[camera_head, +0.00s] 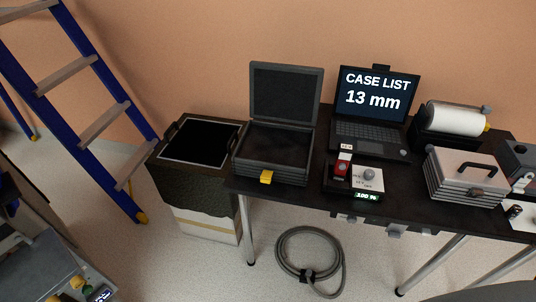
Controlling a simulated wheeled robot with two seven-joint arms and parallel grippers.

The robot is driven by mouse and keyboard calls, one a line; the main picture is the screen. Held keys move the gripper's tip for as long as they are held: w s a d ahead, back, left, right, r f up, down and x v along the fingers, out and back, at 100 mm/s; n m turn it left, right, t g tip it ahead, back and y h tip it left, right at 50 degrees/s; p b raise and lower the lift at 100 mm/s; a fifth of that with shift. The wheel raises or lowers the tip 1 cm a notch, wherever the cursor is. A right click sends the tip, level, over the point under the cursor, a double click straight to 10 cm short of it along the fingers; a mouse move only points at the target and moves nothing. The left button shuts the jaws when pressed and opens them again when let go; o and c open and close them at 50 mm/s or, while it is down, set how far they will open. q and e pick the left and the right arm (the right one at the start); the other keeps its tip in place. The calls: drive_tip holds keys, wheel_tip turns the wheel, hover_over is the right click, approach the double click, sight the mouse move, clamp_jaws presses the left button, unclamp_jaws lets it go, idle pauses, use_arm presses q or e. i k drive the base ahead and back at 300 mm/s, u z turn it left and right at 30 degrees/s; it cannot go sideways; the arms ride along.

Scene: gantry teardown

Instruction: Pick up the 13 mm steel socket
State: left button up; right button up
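I cannot make out a socket that I can identify as the 13 mm steel one. The laptop screen (376,112) reads "CASE LIST 13 mm". An open black case (284,92) with a yellow latch stands on the dark table (300,196), left of the laptop; its dark inside looks empty. A small dark cylindrical object (514,211) sits on a white surface at the right edge, too small to identify. Neither of my grippers is in view.
A red device (341,169) and a white plate with a grey knob (369,175) sit before the laptop, above a "100 %" display (366,197). A closed silver case (463,170) and paper roll (455,119) stand right.

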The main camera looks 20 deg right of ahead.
sight(514, 212)
drive_tip(key=z, duration=2.25)
drive_tip(key=k, duration=0.4)
drive_tip(key=z, duration=0.55)
drive_tip(key=i, duration=1.95)
drive_tip(key=u, duration=1)
